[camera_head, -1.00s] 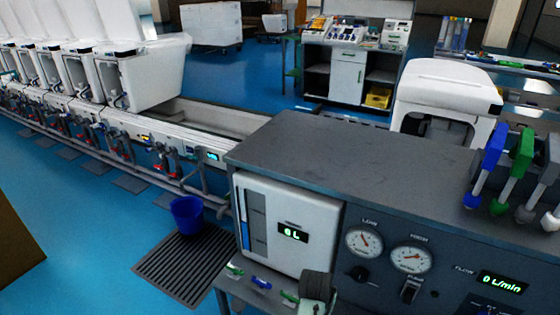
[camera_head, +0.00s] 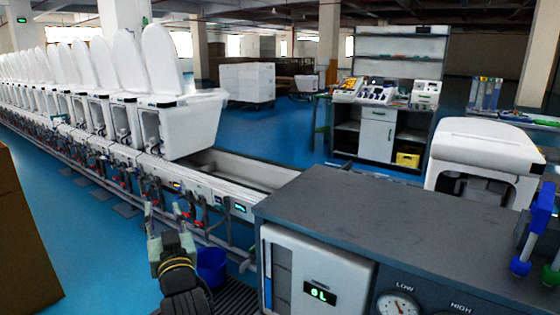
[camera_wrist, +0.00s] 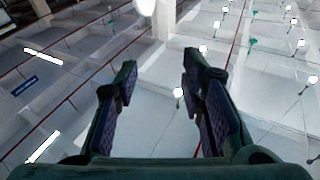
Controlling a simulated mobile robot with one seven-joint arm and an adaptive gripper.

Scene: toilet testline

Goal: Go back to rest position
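My gripper (camera_head: 165,214) is raised at the lower left of the head view, with its fingers pointing up. It is in front of the line of toilets and left of the grey test bench (camera_head: 340,207). In the wrist view my gripper (camera_wrist: 160,72) is open, with a clear gap between its two dark fingers. It is empty, and the wrist camera faces the ceiling with its lamps and red pipes.
White toilets (camera_head: 190,125) stand in a row along the rail at the left. A blue bucket (camera_head: 211,265) is on the floor beside my arm, partly hidden. A brown box (camera_head: 22,240) is at the left edge. Blue floor is open between box and rail.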

